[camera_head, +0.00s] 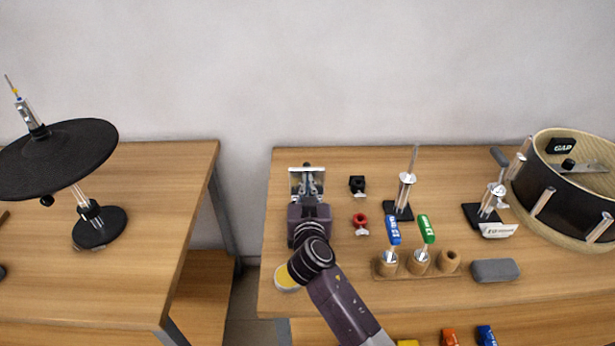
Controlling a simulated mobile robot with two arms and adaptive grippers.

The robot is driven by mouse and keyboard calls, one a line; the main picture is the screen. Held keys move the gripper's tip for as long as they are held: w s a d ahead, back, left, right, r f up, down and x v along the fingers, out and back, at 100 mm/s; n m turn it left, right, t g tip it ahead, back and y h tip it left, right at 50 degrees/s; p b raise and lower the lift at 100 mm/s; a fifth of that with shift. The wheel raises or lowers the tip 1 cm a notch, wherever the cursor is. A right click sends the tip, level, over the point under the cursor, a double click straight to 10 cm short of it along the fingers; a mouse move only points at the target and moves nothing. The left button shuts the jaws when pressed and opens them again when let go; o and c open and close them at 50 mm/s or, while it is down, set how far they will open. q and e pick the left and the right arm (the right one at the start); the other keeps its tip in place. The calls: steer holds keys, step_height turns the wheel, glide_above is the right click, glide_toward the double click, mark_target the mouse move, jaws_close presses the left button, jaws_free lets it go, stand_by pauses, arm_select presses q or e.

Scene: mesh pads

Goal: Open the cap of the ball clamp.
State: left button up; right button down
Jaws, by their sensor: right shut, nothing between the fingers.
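My right gripper (309,190) reaches over the left part of the right table, pointing away from me, shut with nothing held. Just beyond its fingertips is a silver plate-like piece (296,177) with a small black part behind it; the gripper covers much of it. I cannot tell whether this is the ball clamp, or whether the fingers touch it. A silver upright clamp-like stand on a black base (405,190) and a similar one with a lever (490,197) stand further right. No cap can be made out clearly. My left gripper is not in view.
A small black clamp (357,184) and a red one (361,222) lie right of my gripper. A wooden holder (440,264) bears blue- and green-handled tools. A grey case (495,270) and a drum (551,190) are at right. A gap separates the left table (165,215).

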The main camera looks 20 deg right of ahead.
mark_target(308, 172)
steer(key=shift+w+d+r+p, duration=0.1)
steer(key=shift+w+d+p, duration=0.1)
steer(key=shift+w+p, duration=0.45)
steer(key=p, duration=0.1)
steer(key=w+g+p, duration=0.1)
steer(key=p, duration=0.1)
steer(key=shift+w+d+r, duration=0.1)
steer(key=shift+d+r, duration=0.05)
steer(key=shift+r, duration=0.1)
steer(key=shift+w+d+f+b, duration=0.1)
steer(key=shift+w+f+b, duration=0.2)
steer(key=shift+f+b, duration=0.25)
steer(key=shift+w+r, duration=0.2)
steer(key=shift+w, duration=0.05)
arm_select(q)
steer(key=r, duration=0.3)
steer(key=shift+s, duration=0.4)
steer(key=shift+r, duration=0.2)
arm_select(e)
steer(key=shift+s+d+r+g+y, duration=0.1)
steer(key=shift+r+g+y, duration=0.05)
steer(key=shift+g+y, duration=0.15)
